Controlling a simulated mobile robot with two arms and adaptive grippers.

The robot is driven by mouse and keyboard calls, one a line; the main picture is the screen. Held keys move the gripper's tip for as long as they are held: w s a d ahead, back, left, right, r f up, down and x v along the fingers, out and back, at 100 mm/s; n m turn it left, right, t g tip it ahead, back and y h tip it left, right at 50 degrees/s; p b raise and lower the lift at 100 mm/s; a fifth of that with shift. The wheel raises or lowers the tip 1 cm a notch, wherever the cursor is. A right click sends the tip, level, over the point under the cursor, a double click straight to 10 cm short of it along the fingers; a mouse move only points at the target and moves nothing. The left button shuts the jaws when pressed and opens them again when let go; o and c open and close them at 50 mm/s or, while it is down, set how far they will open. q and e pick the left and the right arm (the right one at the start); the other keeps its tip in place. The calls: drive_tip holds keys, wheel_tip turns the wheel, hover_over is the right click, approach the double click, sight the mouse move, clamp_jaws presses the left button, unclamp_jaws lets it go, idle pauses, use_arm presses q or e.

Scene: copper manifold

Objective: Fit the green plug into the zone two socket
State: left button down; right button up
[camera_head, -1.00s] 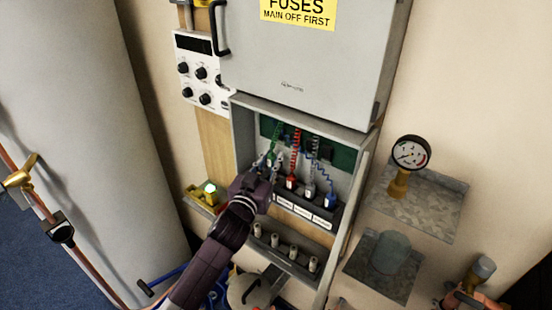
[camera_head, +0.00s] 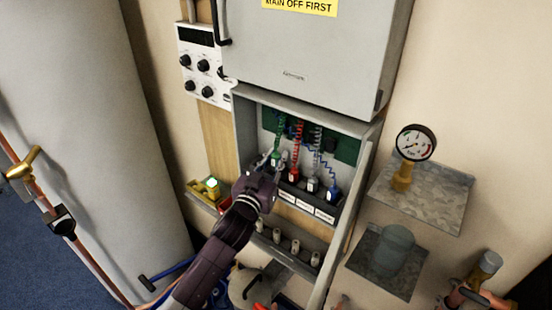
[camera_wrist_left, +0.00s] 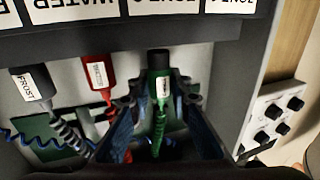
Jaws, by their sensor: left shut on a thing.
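The green plug (camera_wrist_left: 158,85), with a black end, a white label and a green coiled cord, sits between the fingers of my left gripper (camera_wrist_left: 157,105). In the head view the left gripper (camera_head: 273,163) is at the left part of the plug row, shut on the green plug (camera_head: 276,157). In the left wrist view, which is upside down, the plug's black end is by the dark socket strip (camera_wrist_left: 200,42), in line with the zone two label (camera_wrist_left: 160,6). I cannot tell whether it is seated. My right gripper is not in view.
A red plug (camera_head: 294,173), a grey plug (camera_head: 312,184) and a blue plug (camera_head: 333,193) stand close to the right. The grey fuse box door (camera_head: 300,60) is above. Cabinet walls bound the recess. A gauge (camera_head: 414,143) stands on a shelf at right.

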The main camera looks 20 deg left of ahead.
use_arm(q)
drive_tip(key=shift+f, duration=0.1)
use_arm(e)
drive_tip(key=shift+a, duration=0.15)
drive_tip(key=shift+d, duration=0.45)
use_arm(q)
drive_tip(key=shift+f, duration=0.1)
drive_tip(key=shift+f+b, duration=0.75)
drive_tip(key=shift+f, duration=0.15)
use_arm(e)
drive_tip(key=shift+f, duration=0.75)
use_arm(q)
drive_tip(key=c, duration=1.7)
unclamp_jaws()
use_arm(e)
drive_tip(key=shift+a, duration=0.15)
